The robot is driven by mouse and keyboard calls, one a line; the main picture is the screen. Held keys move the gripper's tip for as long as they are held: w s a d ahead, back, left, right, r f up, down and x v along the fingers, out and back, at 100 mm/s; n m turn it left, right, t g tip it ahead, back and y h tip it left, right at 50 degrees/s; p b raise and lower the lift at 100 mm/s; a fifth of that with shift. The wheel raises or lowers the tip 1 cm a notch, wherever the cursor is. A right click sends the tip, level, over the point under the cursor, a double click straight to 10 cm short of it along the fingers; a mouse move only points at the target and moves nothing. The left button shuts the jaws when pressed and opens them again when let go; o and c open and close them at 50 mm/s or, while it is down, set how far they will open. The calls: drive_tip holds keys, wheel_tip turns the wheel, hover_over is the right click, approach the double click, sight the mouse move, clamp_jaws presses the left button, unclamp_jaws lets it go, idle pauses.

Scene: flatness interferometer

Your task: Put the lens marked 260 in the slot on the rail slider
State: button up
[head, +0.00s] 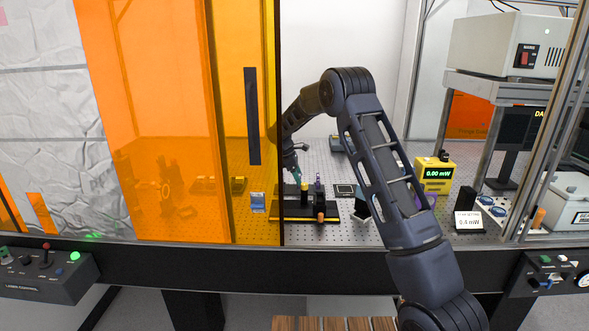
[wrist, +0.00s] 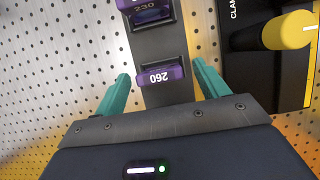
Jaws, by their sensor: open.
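The lens marked 260 (wrist: 160,75) has a purple frame and sits in a dark rack (wrist: 172,52) in the wrist view. My gripper (wrist: 161,69) is open, its teal fingers on either side of this lens with visible gaps and nothing held. In the head view my gripper (head: 294,174) points down over the bench, beside black hardware with yellow edging (head: 290,213). A black part with a yellow knob (wrist: 287,30) and lettering beginning "CLAM" is at right in the wrist view. I cannot make out the slider's slot.
Another purple lens, marked 230 (wrist: 147,12), sits farther up the same rack. An orange panel (head: 165,120) covers the left of the enclosure. A yellow meter (head: 434,174) reading 0.00 mW stands at right. Perforated bench (wrist: 60,60) is bare left of the rack.

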sight(300, 175)
drive_tip(key=shift+x, duration=0.95)
drive_tip(key=c, duration=1)
drive_tip(key=shift+r, duration=0.15)
drive_tip(key=shift+r, duration=2.95)
